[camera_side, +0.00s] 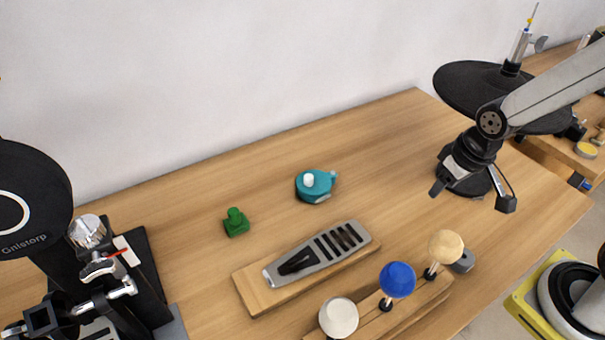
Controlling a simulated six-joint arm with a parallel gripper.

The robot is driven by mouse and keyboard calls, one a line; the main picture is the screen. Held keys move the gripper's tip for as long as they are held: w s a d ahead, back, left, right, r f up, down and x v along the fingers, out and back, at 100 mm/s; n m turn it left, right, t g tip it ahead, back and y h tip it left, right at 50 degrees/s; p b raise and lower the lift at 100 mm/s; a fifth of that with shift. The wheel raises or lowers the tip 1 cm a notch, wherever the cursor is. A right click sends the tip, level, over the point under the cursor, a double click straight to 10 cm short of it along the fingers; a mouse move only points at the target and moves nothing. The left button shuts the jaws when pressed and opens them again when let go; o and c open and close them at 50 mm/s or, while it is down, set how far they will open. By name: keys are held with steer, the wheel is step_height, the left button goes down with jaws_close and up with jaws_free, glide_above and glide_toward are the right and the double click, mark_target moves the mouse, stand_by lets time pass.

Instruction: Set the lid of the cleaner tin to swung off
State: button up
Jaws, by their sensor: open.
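The cleaner tin (313,194) is a small round teal tin standing on the wooden table near the middle of the side view. A white knob (308,180) stands on its top, and a small teal tab sticks out at its right. The lid appears to lie over the tin, though at this size I cannot tell its exact swing. My gripper (472,196) is to the right of the tin, well apart from it, pointing down. Its two dark fingers are spread wide with nothing between them.
A green block (236,223) is left of the tin. A grey slotted tool (318,254) lies on a wooden board in front. White, blue and tan balls (397,280) stand on a wooden rack. Black equipment (130,265) fills the left. The table between tin and gripper is clear.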

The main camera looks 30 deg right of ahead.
steer(key=shift+o, duration=0.8)
steer(key=n+g, duration=0.2)
steer(key=n, duration=1)
glide_above(309, 177)
steer(key=f, duration=0.2)
steer(key=d+f, duration=0.1)
steer(key=shift+s, duration=0.3)
steer(key=shift+w+a+f+n+g, duration=0.2)
steer(key=shift+w+a+n+g, duration=0.15)
steer(key=shift+a, duration=0.2)
steer(key=shift+f, duration=3.95)
jaws_close()
